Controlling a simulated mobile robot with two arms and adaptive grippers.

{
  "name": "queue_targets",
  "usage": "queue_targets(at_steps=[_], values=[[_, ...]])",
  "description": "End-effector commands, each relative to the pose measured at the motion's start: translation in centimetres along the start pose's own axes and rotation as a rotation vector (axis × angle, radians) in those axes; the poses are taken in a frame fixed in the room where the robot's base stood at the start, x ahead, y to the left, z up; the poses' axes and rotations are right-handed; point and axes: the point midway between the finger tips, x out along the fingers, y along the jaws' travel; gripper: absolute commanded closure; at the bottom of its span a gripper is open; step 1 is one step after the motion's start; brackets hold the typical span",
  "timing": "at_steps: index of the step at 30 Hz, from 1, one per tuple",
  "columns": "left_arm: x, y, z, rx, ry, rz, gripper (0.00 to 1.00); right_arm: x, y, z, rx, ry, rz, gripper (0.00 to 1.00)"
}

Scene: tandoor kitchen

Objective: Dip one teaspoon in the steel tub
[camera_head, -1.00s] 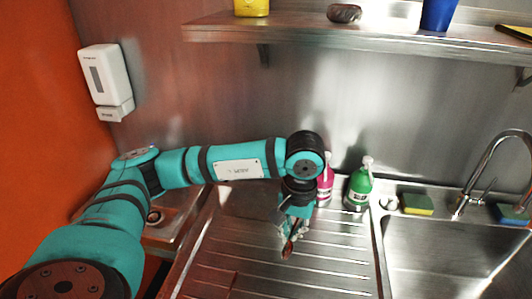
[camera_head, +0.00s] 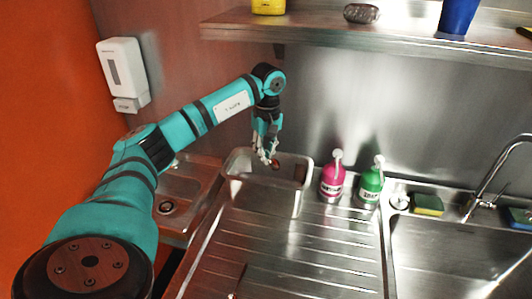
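The steel tub (camera_head: 297,205) stands at the back left of the ribbed drainboard, against the wall. My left gripper (camera_head: 267,158) points down over the tub's back part. My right gripper is not in view.
A pink bottle (camera_head: 332,180) and a green bottle (camera_head: 370,186) stand right of the tub. A sponge (camera_head: 428,204) and a tap (camera_head: 485,185) are by the right sink. A shelf (camera_head: 370,42) runs above. The drainboard (camera_head: 300,260) is mostly clear in front.

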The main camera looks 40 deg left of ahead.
Motion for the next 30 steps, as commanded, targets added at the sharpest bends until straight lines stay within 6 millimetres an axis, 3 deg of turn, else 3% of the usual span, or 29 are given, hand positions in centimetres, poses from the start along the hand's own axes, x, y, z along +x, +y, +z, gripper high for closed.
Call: queue_targets(at_steps=[30], values=[[10.4, 0.3, 0.1, 0.003, 0.000, 0.000, 1.00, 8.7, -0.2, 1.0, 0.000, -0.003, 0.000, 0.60]])
